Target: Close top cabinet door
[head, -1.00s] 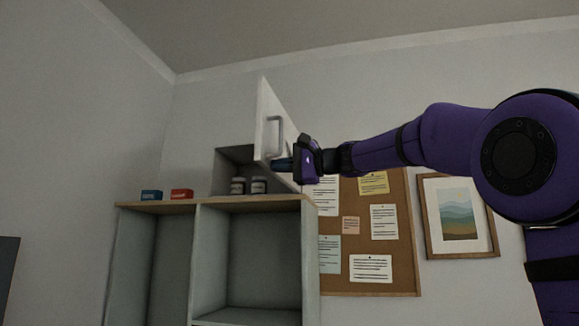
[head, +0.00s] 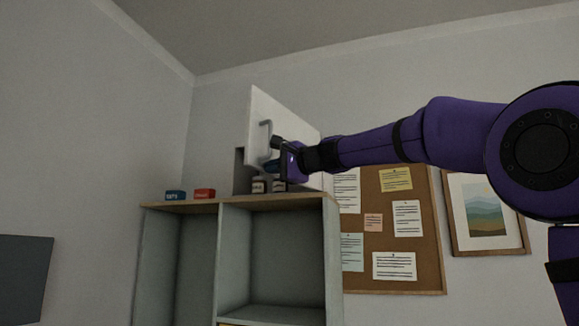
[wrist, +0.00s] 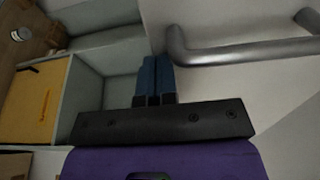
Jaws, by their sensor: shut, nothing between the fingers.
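The white top cabinet door (head: 288,115) stands partly open on the small top cabinet (head: 239,172). The door covers most of the cabinet's opening in the head view. A grey bar handle (head: 266,140) is on its face; it also shows large in the wrist view (wrist: 250,50). My gripper (head: 270,167) is at the door's lower part, just below the handle. In the wrist view its blue fingers (wrist: 156,76) are together and empty, beside the handle's near end and close to the door face (wrist: 230,90). I cannot tell whether they touch the door.
Two small jars (head: 258,186) stand under the door's lower edge. A blue box (head: 175,196) and a red box (head: 204,194) sit on the shelf unit's wooden top (head: 160,206). A corkboard (head: 390,275) and framed picture (head: 484,212) hang on the wall.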

